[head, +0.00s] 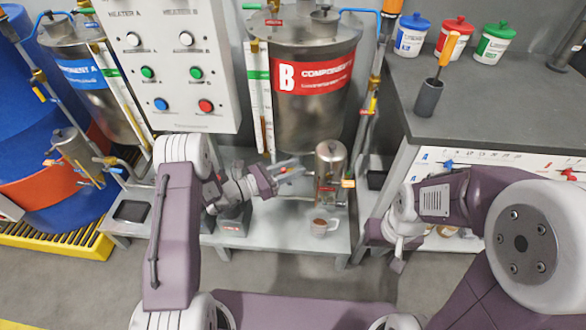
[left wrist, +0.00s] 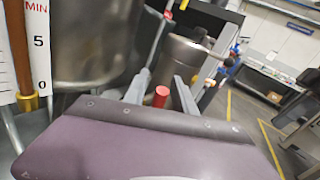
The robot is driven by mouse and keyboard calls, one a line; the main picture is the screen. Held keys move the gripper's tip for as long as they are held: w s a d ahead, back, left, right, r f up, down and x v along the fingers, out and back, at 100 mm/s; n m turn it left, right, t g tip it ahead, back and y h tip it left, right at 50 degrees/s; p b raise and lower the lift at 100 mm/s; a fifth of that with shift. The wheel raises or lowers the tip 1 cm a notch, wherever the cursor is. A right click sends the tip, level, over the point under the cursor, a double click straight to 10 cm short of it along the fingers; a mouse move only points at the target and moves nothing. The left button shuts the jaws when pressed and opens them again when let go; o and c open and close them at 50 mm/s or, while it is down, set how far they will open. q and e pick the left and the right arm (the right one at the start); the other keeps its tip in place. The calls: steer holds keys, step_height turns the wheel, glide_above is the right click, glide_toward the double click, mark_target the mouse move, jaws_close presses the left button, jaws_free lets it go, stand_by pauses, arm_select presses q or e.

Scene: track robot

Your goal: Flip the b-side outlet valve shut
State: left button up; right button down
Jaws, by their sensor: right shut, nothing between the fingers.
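The B tank (head: 312,85), steel with a red COMPONENT label, stands at the back centre. A small steel pot (head: 330,160) stands below its right side; it also shows in the left wrist view (left wrist: 178,62). My left gripper (head: 291,170) is open just left of the pot, under the tank. In the left wrist view, a red cylindrical end (left wrist: 160,97), apparently the outlet valve's handle, shows between the spread fingers (left wrist: 160,92). The valve body is hidden, so its setting cannot be told. My right gripper (head: 397,262) is shut and empty, low beside the workbench.
The heater panel (head: 175,65) hangs left of the tank. The dark-topped workbench (head: 480,110) is at right, with lidded tubs and a brush holder (head: 428,98).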

arm_select(q)
jaws_close()
steer(key=y+p, duration=0.1)
steer(key=p, duration=0.1)
steer(key=d+m+g+y+p, duration=0.1)
steer(key=p, duration=0.1)
steer(key=shift+d+f+m, duration=0.2)
steer(key=shift+f+m, duration=0.05)
steer(key=shift+m, duration=0.05)
steer(key=shift+o, duration=1.2)
jaws_free()
steer(key=p+v, duration=0.1)
steer(key=v, duration=0.8)
steer(key=shift+p, duration=0.35)
